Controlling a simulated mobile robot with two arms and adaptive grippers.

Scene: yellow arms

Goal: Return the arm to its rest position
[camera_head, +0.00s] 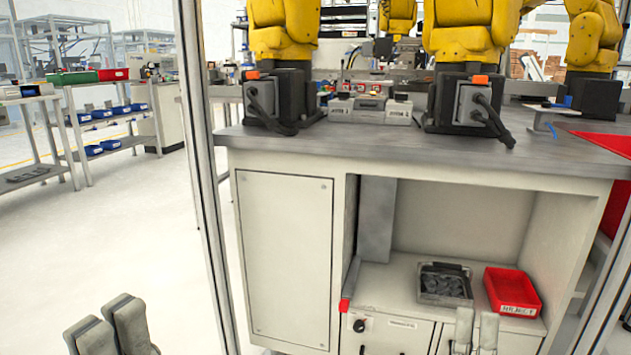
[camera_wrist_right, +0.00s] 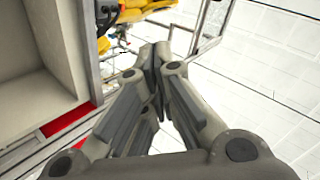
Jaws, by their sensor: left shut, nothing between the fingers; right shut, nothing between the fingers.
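My left gripper (camera_head: 104,316) shows at the bottom left of the head view, over the pale floor. Its grey fingers are shut and empty. My right gripper (camera_head: 476,325) shows at the bottom right of the head view, in front of the lower cabinet. In the right wrist view, my right gripper (camera_wrist_right: 155,58) has its fingertips together with nothing between them. The rest of both arms is mostly out of view.
A workbench (camera_head: 420,160) with yellow robot arms (camera_head: 285,30) on top stands ahead. Its open shelf holds a dark tray (camera_head: 430,297) of parts and a red bin (camera_head: 512,290). A metal frame post (camera_head: 197,150) stands left of it. The floor (camera_head: 110,240) at left is clear.

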